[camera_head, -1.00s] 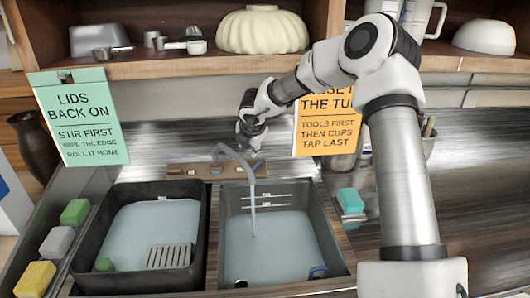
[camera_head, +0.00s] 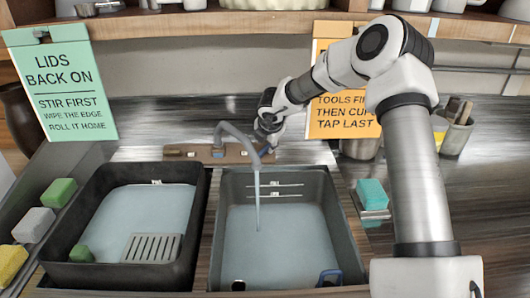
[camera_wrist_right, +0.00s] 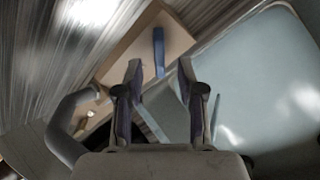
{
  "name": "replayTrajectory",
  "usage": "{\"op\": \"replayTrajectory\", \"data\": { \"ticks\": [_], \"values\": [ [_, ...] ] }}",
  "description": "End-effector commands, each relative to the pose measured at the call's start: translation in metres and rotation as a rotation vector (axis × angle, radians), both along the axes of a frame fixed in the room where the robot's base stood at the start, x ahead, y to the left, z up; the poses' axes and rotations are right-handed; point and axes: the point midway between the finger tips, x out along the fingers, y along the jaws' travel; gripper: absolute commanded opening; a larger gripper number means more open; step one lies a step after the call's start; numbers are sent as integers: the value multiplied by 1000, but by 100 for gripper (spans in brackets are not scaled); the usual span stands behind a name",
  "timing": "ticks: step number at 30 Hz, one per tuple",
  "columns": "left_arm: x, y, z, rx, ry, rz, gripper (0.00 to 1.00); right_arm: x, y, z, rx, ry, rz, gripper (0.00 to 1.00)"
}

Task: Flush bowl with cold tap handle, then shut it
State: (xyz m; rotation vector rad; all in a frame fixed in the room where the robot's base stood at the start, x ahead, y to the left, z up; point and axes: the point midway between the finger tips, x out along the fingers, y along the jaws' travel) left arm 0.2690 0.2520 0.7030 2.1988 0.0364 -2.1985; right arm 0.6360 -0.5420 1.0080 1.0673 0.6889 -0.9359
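The grey curved tap spout (camera_head: 232,132) rises from a wooden board (camera_head: 180,152) behind the basins. A thin stream (camera_head: 257,195) hangs from it into the right grey basin (camera_head: 345,235), which holds pale water. A blue lever-like piece (camera_wrist_right: 158,50) lies on the board just beyond the fingertips, and a grey wedge shows between the fingers; contact cannot be told. A cream bowl (camera_head: 265,4) shows only its lower edge on the shelf. My left gripper is not in view.
A black basin (camera_head: 55,235) with water and a grate stands left. Coloured sponges (camera_head: 59,192) line the far left; a teal sponge (camera_head: 371,193) sits right of the basins. Two signs (camera_head: 60,85) (camera_head: 335,115) hang from the shelf. A tool cup (camera_head: 456,135) stands right.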

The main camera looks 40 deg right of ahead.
Motion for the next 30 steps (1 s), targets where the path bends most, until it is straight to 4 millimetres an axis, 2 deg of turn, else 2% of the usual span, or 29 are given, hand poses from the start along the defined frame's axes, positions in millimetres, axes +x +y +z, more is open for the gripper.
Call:
{"op": "replayTrajectory", "data": {
  "ticks": [4, 9, 17, 18, 20, 21, 30],
  "values": [
    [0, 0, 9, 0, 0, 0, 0, 13, -9, -24, -1, 4, -1, 39],
    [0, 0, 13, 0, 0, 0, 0, 23, -16, -43, -1, 2, 0, 39],
    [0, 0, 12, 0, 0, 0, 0, 25, -16, -46, 0, -1, 0, 39],
    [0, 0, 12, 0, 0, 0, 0, 25, -16, -46, 0, 0, 0, 24],
    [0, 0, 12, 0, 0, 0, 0, 25, -16, -46, 0, 0, 0, 3],
    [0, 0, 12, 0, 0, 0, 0, 25, -16, -46, 0, 0, 0, 0],
    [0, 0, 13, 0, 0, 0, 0, 25, -16, -45, -3, 3, 6, 0]
  ]
}}
